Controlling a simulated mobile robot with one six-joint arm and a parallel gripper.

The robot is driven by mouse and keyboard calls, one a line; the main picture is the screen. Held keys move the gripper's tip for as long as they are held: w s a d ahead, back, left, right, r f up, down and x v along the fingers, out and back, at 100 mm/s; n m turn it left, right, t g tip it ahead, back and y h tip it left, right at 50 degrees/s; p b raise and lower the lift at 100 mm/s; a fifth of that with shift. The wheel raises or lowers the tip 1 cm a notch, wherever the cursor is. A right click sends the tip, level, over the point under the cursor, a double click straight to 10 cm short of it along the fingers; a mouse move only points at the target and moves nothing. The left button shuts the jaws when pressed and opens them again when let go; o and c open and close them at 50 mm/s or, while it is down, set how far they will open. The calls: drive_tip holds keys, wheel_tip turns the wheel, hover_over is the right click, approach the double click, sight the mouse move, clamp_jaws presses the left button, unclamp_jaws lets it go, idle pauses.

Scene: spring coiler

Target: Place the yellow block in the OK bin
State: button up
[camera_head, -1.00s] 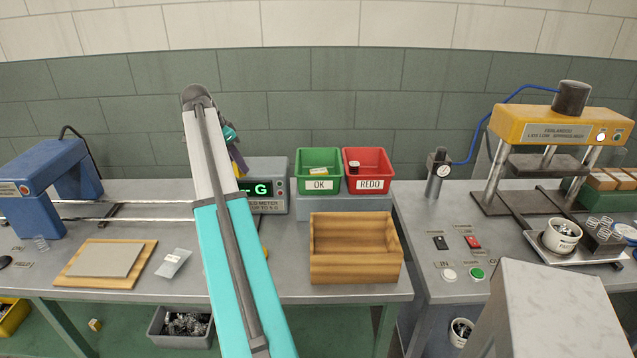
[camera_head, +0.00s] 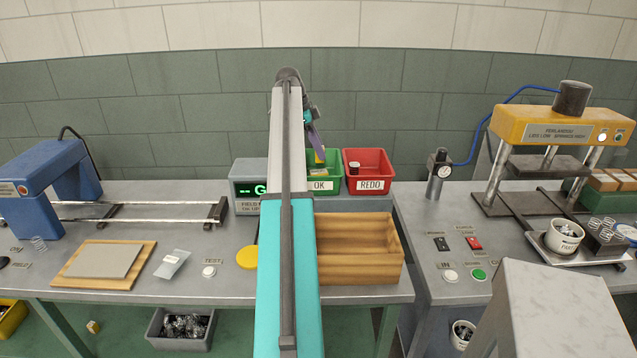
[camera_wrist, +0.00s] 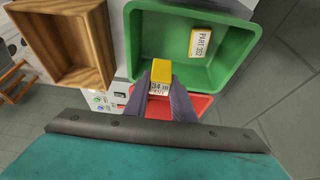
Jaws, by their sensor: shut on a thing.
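The yellow block (camera_wrist: 159,74), with a white label, is held between the two fingers of my gripper (camera_wrist: 160,84) in the wrist view. The gripper is shut on it. In the head view the gripper (camera_head: 318,154) and a bit of the yellow block (camera_head: 320,156) show over the green OK bin (camera_head: 338,172). In the wrist view the OK bin (camera_wrist: 141,45) lies below and beyond the block. Another yellow labelled piece (camera_wrist: 200,42) lies inside that bin. My arm hides the bin's left part in the head view.
The red REDO bin (camera_head: 369,162) stands right of the OK bin, with a small item inside. An empty wooden box (camera_head: 357,268) is in front. A round yellow button (camera_head: 247,258) is on the bench.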

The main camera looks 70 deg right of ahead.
drive_tip(key=shift+f, duration=0.1)
drive_tip(key=shift+f+p, duration=0.7)
drive_tip(key=shift+f, duration=2.35)
drive_tip(key=shift+f+p, duration=0.4)
drive_tip(key=shift+f, duration=1.45)
drive_tip(key=shift+f, duration=0.2)
drive_tip(key=o, duration=1.1)
drive_tip(key=shift+c, duration=0.2)
drive_tip(key=shift+r, duration=0.1)
